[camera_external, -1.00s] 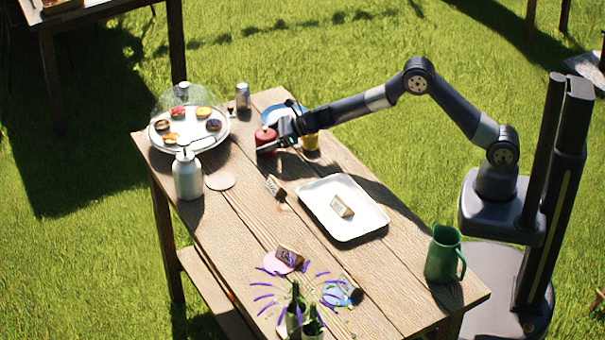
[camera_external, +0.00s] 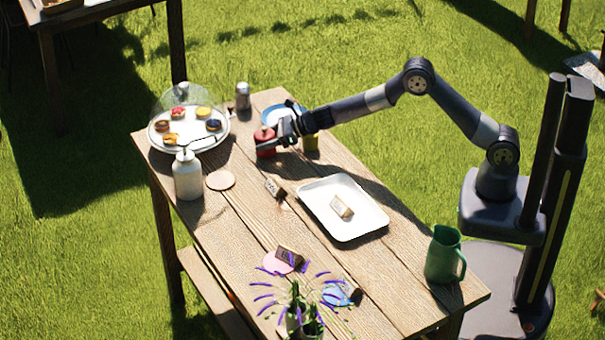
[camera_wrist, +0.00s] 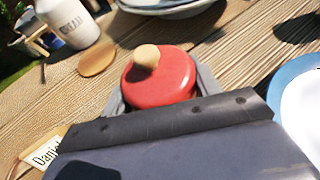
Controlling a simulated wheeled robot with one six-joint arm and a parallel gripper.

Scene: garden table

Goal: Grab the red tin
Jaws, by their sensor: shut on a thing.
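The red tin (camera_external: 264,143) stands on the far part of the wooden table, near its back edge. In the wrist view the red tin (camera_wrist: 160,76) shows a round red lid with a pale wooden knob. My gripper (camera_external: 268,147) is at the tin, with one finger on each side of it. In the wrist view the fingers of my gripper (camera_wrist: 158,88) close around its sides. The lower part of the tin is hidden by the gripper body in the wrist view. I cannot tell whether it is lifted off the table.
A domed cake stand (camera_external: 156,140) and a white cream can (camera_external: 187,177) stand to the left. A white tray (camera_external: 352,228) lies nearer, with a green jug (camera_external: 443,255) at the right.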

